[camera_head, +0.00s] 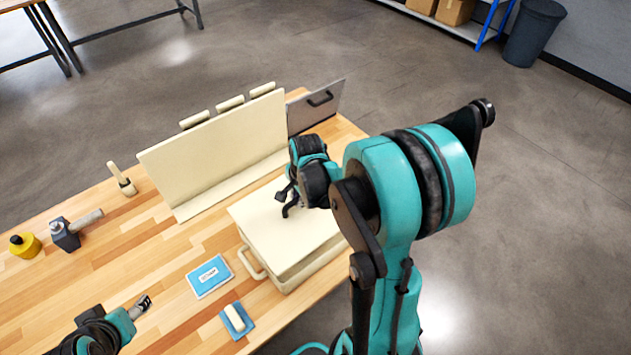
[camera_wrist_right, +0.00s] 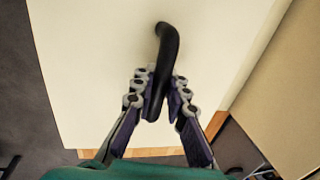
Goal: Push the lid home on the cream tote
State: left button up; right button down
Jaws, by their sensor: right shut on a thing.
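The cream tote (camera_head: 300,275) stands near the table's right front edge, with a side handle on its left. Its pale flat lid (camera_head: 262,222) lies over the top; I cannot tell whether it is fully seated. A black curved handle (camera_wrist_right: 169,42) rises from the lid. My right gripper (camera_head: 287,203) is above the lid, shut on this handle; in the right wrist view the gripper (camera_wrist_right: 160,88) has its fingers on both sides of it. My left gripper (camera_head: 143,304) is low at the left, away from the tote; its jaw opening is unclear.
A cream upright panel (camera_head: 215,150) stands behind the tote, beside a grey panel with a black handle (camera_head: 320,98).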

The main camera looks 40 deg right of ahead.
aim_at(300, 209)
jog(key=shift+s+a+f, duration=0.1)
jog(key=shift+a, duration=0.15)
jog(key=shift+s+d+f+b, duration=0.15)
jog(key=shift+d+f+b, duration=0.1)
jog(key=shift+f+b, duration=0.2)
jog(key=shift+s+d+f+b, duration=0.1)
jog(key=shift+d+f+b, duration=0.15)
jog(key=shift+f, duration=0.3)
jog(key=shift+w+a+f+b, duration=0.1)
jog(key=shift+a+f+b, duration=0.05)
jog(key=shift+f+b, duration=0.45)
jog(key=shift+w+a+f+b, duration=0.1)
jog(key=shift+f+b, duration=0.4)
jog(key=shift+f, duration=0.35)
pick_arm(q)
jog(key=f, duration=0.3)
jog(key=shift+d+f+b, duration=0.25)
jog(key=shift+d+b, duration=0.05)
jog(key=shift+d, duration=0.1)
pick_arm(e)
jog(key=shift+s+d, duration=0.1)
pick_arm(q)
jog(key=shift+w, duration=0.1)
jog(key=shift+f, duration=0.25)
pick_arm(e)
jog(key=shift+f, duration=0.15)
pick_arm(q)
jog(key=shift+b, duration=0.3)
